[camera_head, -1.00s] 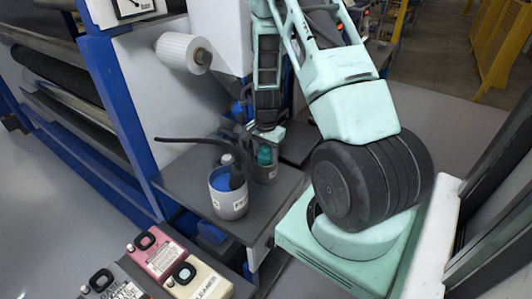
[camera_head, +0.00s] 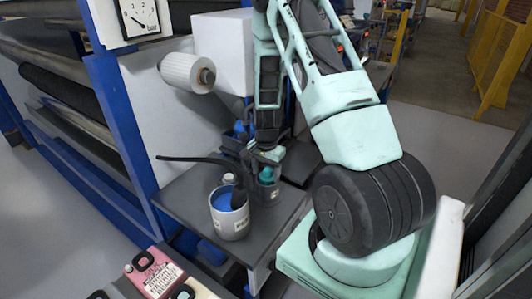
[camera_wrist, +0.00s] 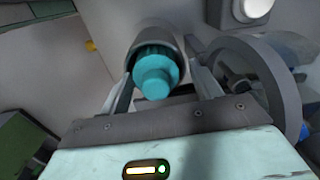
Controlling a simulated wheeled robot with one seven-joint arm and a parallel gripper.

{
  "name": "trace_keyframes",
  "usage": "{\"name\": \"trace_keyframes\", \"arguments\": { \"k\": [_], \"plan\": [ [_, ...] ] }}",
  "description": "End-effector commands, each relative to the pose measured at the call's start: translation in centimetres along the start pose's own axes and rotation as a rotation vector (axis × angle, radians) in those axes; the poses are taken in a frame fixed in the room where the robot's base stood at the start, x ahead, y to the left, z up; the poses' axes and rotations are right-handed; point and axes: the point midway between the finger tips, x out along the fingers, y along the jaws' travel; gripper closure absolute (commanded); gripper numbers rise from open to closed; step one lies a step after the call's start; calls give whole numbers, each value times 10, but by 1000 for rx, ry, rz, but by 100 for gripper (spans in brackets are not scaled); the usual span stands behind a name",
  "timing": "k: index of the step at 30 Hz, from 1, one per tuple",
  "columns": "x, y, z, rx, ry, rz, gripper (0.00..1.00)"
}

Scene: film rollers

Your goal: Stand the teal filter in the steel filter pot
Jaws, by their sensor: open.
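The teal filter (camera_head: 267,175) stands in the grey steel filter pot (camera_head: 265,193) on the dark bench, its top showing above the rim. In the wrist view the knobbed end of the filter (camera_wrist: 155,75) points toward me, with the pot (camera_wrist: 148,40) around its far part. My gripper (camera_head: 266,157) is just above the filter in the head view. In the wrist view my gripper (camera_wrist: 163,78) is open, with one finger on each side of the filter. I cannot tell how deep the filter sits, as the pot wall hides its lower part.
A white roller (camera_head: 187,74) sticks out above the bench. Labelled containers (camera_head: 155,272) are at the front left. The bench's left part (camera_head: 185,190) is clear.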

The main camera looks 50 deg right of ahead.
Motion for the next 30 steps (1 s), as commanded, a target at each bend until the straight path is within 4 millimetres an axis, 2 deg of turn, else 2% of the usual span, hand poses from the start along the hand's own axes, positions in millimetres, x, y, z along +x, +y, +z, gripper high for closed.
{"name": "trace_keyframes", "arguments": {
  "k": [1, 5, 21, 25, 30],
  "plan": [
    [6, 10, 3, 6, -12, 22, 23],
    [-16, 9, 3, 5, -9, 16, 23],
    [-140, 1, 3, -2, 4, -6, 23],
    [-160, 1, 3, -2, 6, -8, 23],
    [-173, 1, 3, -2, 6, -8, 23]
  ]
}}
